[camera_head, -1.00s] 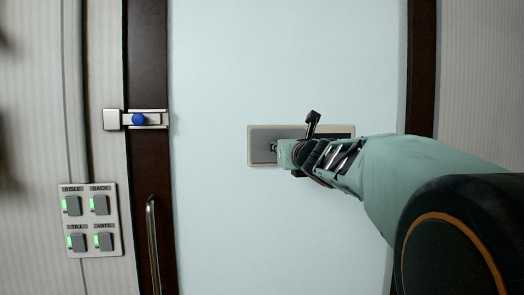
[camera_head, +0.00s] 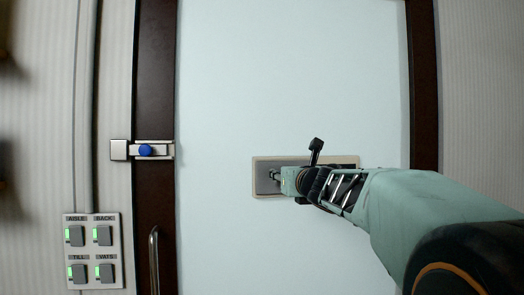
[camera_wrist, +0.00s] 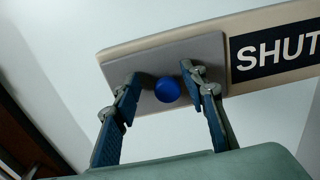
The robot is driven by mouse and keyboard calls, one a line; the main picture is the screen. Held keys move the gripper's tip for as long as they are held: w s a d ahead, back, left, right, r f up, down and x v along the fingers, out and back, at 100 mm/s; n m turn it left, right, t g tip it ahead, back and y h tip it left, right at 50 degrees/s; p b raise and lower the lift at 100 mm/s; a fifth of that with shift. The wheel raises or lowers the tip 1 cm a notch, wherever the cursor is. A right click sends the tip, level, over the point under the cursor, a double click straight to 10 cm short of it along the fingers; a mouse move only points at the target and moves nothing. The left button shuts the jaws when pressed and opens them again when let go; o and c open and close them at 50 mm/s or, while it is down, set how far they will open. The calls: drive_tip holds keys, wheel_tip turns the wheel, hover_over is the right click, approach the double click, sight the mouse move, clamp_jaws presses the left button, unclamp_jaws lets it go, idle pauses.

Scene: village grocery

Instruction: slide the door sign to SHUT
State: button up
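The door sign (camera_head: 257,191) is a long beige-framed plate on the pale door. In the wrist view its beige frame (camera_wrist: 222,22) holds a grey slider plate (camera_wrist: 190,47) at the left end, and a dark panel reading SHUT (camera_wrist: 272,52) shows uncovered to the right. A round blue knob (camera_wrist: 167,90) sticks out from the slider. My gripper (camera_wrist: 166,82) is open, with one finger on each side of the knob. The right finger is closer to the knob; I cannot tell if it touches. In the head view my gripper (camera_head: 275,181) hides the knob.
A sliding latch (camera_head: 158,150) with its own blue knob sits on the dark door frame at left. Below are a vertical handle (camera_head: 154,255) and a panel of labelled switches (camera_head: 91,250). The pale door (camera_head: 290,70) above the sign is clear.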

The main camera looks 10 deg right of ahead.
wheel_tip(320, 180, up, 9)
drive_tip(key=shift+f, duration=0.15)
idle(0.9)
idle(0.5)
